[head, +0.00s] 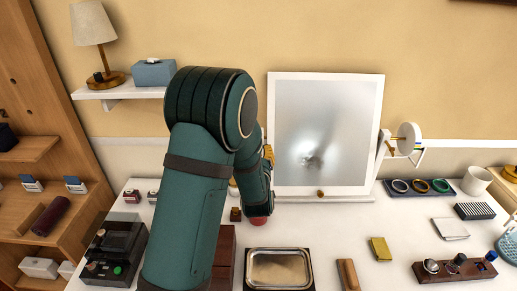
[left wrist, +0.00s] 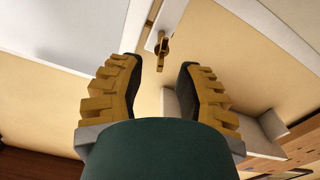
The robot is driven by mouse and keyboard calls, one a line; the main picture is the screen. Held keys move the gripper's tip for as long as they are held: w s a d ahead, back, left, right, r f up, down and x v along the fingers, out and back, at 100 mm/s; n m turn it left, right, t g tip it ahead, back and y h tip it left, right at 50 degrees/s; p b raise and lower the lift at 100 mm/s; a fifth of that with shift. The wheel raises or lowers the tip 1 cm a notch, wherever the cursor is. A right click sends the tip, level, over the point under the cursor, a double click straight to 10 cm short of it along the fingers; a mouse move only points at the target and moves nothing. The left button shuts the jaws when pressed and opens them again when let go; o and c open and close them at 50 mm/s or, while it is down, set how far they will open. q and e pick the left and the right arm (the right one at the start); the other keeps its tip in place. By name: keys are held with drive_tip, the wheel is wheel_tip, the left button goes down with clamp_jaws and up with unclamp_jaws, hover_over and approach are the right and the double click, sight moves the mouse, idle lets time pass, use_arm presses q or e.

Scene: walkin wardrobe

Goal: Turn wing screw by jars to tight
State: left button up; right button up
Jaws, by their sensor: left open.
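In the left wrist view a small brass wing screw (left wrist: 162,48) sits on a white bracket plate (left wrist: 165,22) beside the white-framed panel. My left gripper (left wrist: 159,65) is open, with yellow ridged fingers and dark pads. The screw shows in line with the gap between the fingertips, with no finger touching it. In the head view my green left arm hides this screw; only a bit of yellow finger shows at the mirror's left edge. Small jars (head: 132,196) stand on the counter left of the arm. My right gripper is not in view.
The mirror (head: 325,135) stands at the back of the white counter, with another bracket and brass screw (head: 391,149) at its right. A metal tray (head: 279,268), a ring holder (head: 420,187) and a dark box (head: 116,250) are on the counter. A shelf (head: 120,92) holds a lamp.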

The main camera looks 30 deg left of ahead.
use_arm(q)
drive_tip(key=shift+x, duration=1.45)
clamp_jaws()
